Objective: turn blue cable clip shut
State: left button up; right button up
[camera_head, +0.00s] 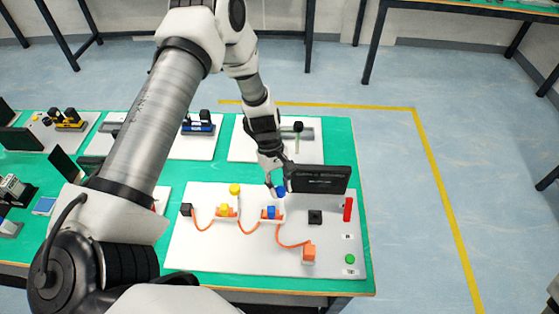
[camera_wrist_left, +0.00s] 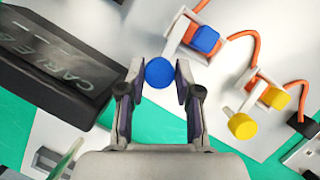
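The blue cable clip has a round blue knob (camera_head: 281,191) and a blue block (camera_head: 271,212) on a white holder with the orange cable running to it. My left gripper (camera_head: 276,186) reaches down over the knob. In the left wrist view the blue knob (camera_wrist_left: 159,72) sits between the two fingertips of my left gripper (camera_wrist_left: 159,78), which is open with small gaps on both sides. The blue block (camera_wrist_left: 205,39) lies up and right of the fingers there. The link between knob and holder is mostly hidden. My right gripper is out of view.
A yellow clip has a block (camera_head: 224,209) and a round knob (camera_head: 235,189) to the left. A black panel (camera_head: 322,180) stands close right of the gripper. A black block (camera_head: 315,217), a red part (camera_head: 348,209) and a green button (camera_head: 350,259) share the white board (camera_head: 200,262).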

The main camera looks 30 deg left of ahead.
pick_arm(q)
jog(key=shift+o, duration=1.4)
jog(key=shift+f, duration=0.1)
jog(key=shift+w+a, duration=0.1)
